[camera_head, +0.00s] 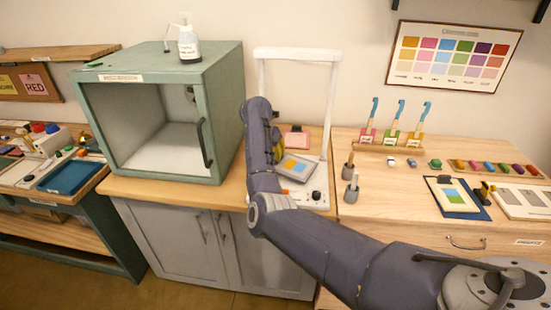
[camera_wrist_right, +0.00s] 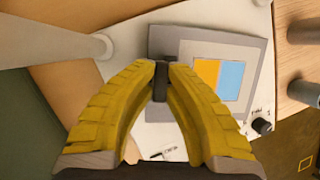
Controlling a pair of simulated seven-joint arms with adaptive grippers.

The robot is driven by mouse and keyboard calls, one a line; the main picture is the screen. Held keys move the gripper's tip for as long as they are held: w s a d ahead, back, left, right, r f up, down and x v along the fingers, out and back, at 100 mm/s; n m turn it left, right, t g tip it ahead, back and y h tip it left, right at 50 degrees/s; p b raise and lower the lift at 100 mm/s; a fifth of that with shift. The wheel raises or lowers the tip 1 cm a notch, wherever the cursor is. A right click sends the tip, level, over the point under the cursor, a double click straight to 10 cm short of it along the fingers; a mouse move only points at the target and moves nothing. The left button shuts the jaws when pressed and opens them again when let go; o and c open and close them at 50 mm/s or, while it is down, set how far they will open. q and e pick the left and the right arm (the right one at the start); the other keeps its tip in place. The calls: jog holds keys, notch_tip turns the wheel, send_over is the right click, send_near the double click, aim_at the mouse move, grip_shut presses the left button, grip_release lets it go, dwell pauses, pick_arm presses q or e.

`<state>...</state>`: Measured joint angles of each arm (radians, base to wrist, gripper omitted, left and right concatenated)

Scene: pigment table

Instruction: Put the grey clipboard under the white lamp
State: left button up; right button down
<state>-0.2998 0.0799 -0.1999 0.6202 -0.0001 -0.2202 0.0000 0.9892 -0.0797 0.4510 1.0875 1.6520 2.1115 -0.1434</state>
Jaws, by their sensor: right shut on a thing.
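The grey clipboard (camera_head: 299,176) carries an orange and blue card and has a dark clip. It also shows in the right wrist view (camera_wrist_right: 222,47). The white lamp (camera_head: 296,54) is a tall frame with a top bar, posts and a white base with knobs. My right gripper (camera_wrist_right: 161,78) is shut on the clipboard's clip, its yellow fingers meeting there. In the head view my forearm hides most of that gripper. The clipboard is over the lamp's white base (camera_wrist_right: 160,142), between the posts; I cannot tell whether it touches the base. My left gripper is out of view.
A green cabinet (camera_head: 213,84) with an open front stands left of the lamp. A pink item (camera_head: 296,139) lies behind the clipboard. Grey pegs (camera_head: 350,192) stand just right of the lamp.

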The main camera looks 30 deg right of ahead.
jog(key=shift+f, duration=0.75)
jog(key=shift+f, duration=0.1)
jog(key=c, duration=1.5)
grip_release()
jog(key=v, duration=1.2)
